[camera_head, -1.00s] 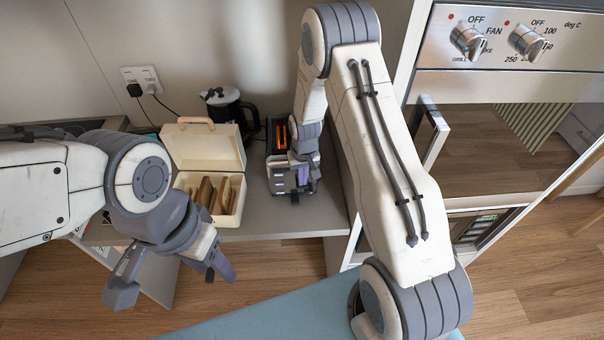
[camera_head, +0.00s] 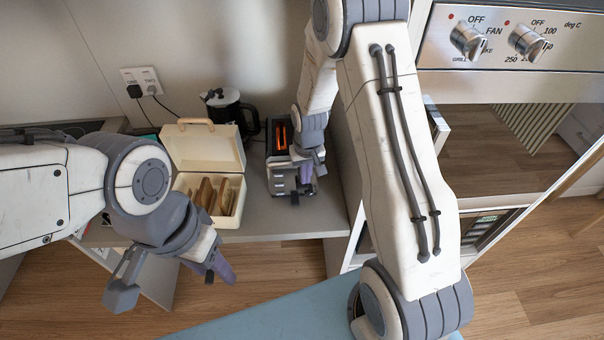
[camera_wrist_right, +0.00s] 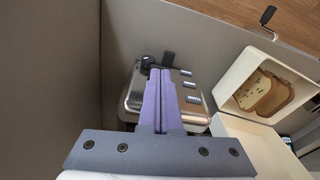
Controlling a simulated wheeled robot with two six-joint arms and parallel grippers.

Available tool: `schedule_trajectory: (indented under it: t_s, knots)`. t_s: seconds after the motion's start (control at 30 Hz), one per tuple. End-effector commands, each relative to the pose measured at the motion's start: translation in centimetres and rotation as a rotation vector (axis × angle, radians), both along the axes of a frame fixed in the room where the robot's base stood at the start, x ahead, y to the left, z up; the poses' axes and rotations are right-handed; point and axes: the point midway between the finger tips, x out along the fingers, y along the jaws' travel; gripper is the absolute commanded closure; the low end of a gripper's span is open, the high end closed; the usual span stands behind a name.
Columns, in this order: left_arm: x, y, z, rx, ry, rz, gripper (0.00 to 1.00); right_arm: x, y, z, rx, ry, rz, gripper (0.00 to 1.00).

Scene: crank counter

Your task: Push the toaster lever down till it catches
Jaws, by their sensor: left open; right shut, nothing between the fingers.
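The toaster (camera_head: 279,178) stands on the counter, with orange showing in its top slot. In the right wrist view the metal toaster (camera_wrist_right: 134,96) lies behind my fingers, with several small buttons on its face. A black tab (camera_wrist_right: 168,59), which looks like the lever, and a round dark knob (camera_wrist_right: 147,63) show at its far edge. My right gripper (camera_head: 306,174) is shut and empty at the toaster's front right; its purple fingers (camera_wrist_right: 160,72) point towards the tab. I cannot tell whether they touch it. My left gripper (camera_head: 172,277) is open and empty, in front of the counter.
An open cream bread bin (camera_head: 234,208) with bread slices stands left of the toaster. A black and steel kettle or press (camera_head: 227,106) is behind. A wall socket (camera_head: 141,80) with plugs is at the back left. An oven (camera_head: 500,50) stands on the right.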

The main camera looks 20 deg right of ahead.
Motion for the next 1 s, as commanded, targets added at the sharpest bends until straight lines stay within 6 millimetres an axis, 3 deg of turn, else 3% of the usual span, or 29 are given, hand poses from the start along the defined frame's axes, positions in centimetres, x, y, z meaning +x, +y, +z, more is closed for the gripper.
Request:
schedule_trajectory:
  t_s: [0.2,0.4,1.0]
  knots:
    - [0.0,0.0,-1.3,0.000,0.000,0.002,0.50,-0.4,0.0,3.7,0.000,-0.003,0.000,1.00]
    - [0.0,0.0,-1.6,0.000,0.000,0.003,0.50,-0.6,0.1,5.7,0.000,0.000,0.000,1.00]
    - [0.0,0.0,-1.6,0.000,0.000,0.003,0.50,-0.7,0.2,6.0,0.000,0.001,0.002,1.00]
